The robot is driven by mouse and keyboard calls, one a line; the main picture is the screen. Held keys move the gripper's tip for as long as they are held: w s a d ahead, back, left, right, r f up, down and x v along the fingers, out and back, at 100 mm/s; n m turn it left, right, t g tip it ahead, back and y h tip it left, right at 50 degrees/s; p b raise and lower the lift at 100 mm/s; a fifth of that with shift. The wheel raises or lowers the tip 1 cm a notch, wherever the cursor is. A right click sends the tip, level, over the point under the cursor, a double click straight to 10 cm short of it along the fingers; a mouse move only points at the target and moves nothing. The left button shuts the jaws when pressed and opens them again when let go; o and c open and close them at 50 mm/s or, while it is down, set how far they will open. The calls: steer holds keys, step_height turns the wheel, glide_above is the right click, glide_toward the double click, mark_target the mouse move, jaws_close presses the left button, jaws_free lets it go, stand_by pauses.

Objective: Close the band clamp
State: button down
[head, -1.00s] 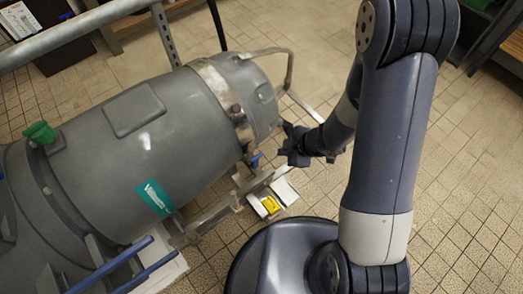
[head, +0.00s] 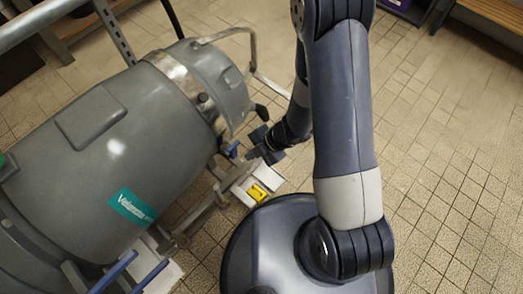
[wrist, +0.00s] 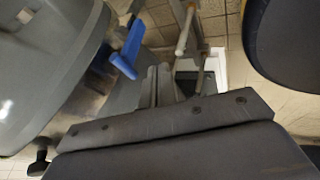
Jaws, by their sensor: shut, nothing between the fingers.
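The band clamp (head: 184,84) is a light metal strap around the grey vessel near its right end. A small blue lever (head: 234,149) sits at the strap's lower end. It also shows in the wrist view (wrist: 128,50), upper left of centre, sticking out at an angle. My gripper (head: 264,145) is shut and empty, just right of the blue lever, and looks apart from it. I cannot tell how far the clamp is open.
The grey vessel (head: 95,120) fills the left. A black knob (head: 262,112) is close above my gripper. A white bracket with a yellow piece (head: 257,192) lies just below it. A bent metal rail (head: 232,32) rises behind. Tiled floor (head: 440,150) is clear on the right.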

mark_target(235, 147)
steer(key=shift+w+a+f, duration=0.15)
steer(key=shift+w+a, duration=0.5)
steer(key=shift+a, duration=0.15)
steer(key=shift+w+a+f, duration=0.1)
steer(key=shift+w+a, duration=0.55)
steer(key=shift+a, duration=0.15)
steer(key=shift+w+a+r+p, duration=0.2)
steer(key=shift+w+a+p, duration=0.1)
steer(key=shift+p, duration=0.5)
steer(key=shift+w+a+f, duration=0.1)
steer(key=shift+w+a, duration=0.1)
